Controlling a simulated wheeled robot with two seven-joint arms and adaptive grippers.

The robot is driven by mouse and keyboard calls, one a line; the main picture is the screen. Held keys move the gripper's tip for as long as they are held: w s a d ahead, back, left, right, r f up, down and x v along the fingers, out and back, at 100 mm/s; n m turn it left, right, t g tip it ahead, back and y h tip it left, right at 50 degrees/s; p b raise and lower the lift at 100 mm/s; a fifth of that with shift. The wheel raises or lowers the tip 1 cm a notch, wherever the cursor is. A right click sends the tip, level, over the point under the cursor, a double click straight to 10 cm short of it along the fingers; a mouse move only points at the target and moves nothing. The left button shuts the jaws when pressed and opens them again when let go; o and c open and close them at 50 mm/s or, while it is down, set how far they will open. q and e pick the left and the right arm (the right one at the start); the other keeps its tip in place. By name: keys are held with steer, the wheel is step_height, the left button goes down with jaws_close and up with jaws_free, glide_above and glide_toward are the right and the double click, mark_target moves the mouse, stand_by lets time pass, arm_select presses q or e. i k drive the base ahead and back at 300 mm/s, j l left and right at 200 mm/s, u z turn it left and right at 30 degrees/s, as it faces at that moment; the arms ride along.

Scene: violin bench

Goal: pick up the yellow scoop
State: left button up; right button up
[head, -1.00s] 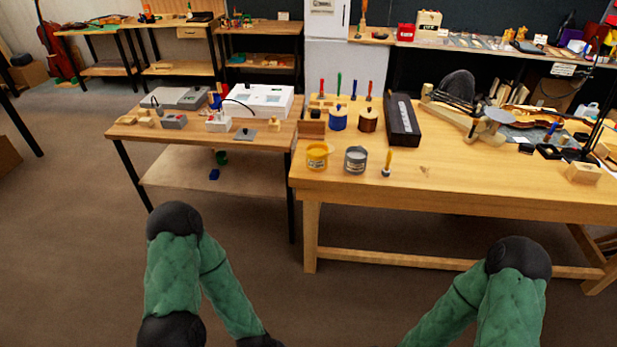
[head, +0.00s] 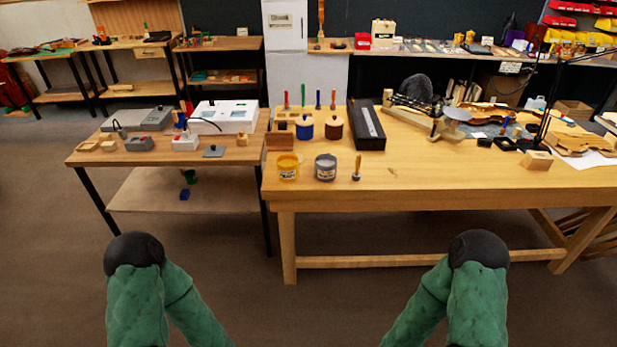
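No yellow thing here is clearly recognizable as a scoop. A yellow tub-like container (head: 288,168) with a label stands at the front left of the large wooden bench (head: 430,180). A grey tub (head: 325,168) stands to its right. A small upright tool with a yellow handle (head: 357,168) stands right of the grey tub. I cannot tell whether one of these is the scoop. Both my arms show only as green, black-jointed sections at the bottom. My grippers are out of view, and nothing shows them near the bench.
A blue pot (head: 305,128), a brown pot (head: 334,128) and a long black case (head: 369,128) stand behind the tubs. Violin parts and tools crowd the bench's right. A lower table (head: 180,155) with devices adjoins left. Floor before the bench is clear.

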mark_target(356, 176)
steer(key=i+l+u, duration=0.15)
steer(key=u, duration=0.3)
steer(key=i+l+u, duration=0.1)
steer(key=l+u, duration=0.55)
steer(key=u, duration=0.2)
